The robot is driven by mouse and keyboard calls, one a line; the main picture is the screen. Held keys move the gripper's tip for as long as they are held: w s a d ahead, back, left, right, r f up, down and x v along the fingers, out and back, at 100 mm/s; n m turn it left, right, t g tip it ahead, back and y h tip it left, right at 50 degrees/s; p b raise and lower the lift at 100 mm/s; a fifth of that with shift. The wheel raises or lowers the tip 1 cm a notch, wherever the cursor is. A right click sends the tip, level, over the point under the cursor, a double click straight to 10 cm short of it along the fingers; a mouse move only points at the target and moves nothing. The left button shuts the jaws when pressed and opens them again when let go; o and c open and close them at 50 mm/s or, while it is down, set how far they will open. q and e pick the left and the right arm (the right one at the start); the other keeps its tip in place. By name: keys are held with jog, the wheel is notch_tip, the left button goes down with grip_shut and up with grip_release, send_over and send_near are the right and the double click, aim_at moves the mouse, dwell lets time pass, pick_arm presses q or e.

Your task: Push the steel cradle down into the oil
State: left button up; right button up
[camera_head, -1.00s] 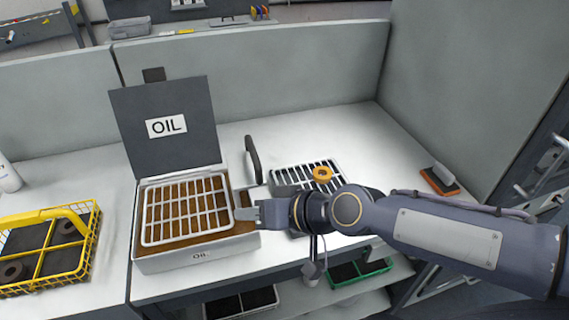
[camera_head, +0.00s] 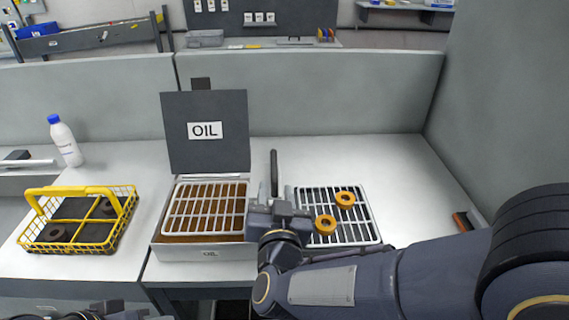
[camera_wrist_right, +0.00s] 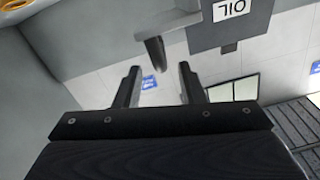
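The steel cradle (camera_head: 206,207) is a pale wire grid in the open oil box (camera_head: 201,252), with brown oil showing between its bars. Its grid lies near the height of the box rim; I cannot tell how deep it sits. A dark upright handle (camera_head: 274,170) stands at the box's right side. My right gripper (camera_head: 277,212) is beside the box's right front corner, in front of the handle. In the right wrist view its fingers (camera_wrist_right: 159,82) are apart with nothing between them, and a grey bar (camera_wrist_right: 155,50) lies beyond them.
The raised lid (camera_head: 207,155) marked OIL stands behind the box. A rack (camera_head: 362,229) with two orange rings (camera_head: 345,199) is on the right. A yellow basket (camera_head: 126,212) and a white bottle (camera_head: 66,147) are on the left. The table's back right is clear.

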aim_at(274, 166)
jog(key=shift+w+r+t+h, duration=0.2)
jog(key=shift+w+t+h, duration=0.05)
jog(key=shift+t+h, duration=0.05)
jog(key=w+p, duration=0.1)
jog(key=w, duration=0.6)
jog(key=shift+w, duration=0.15)
grip_shut()
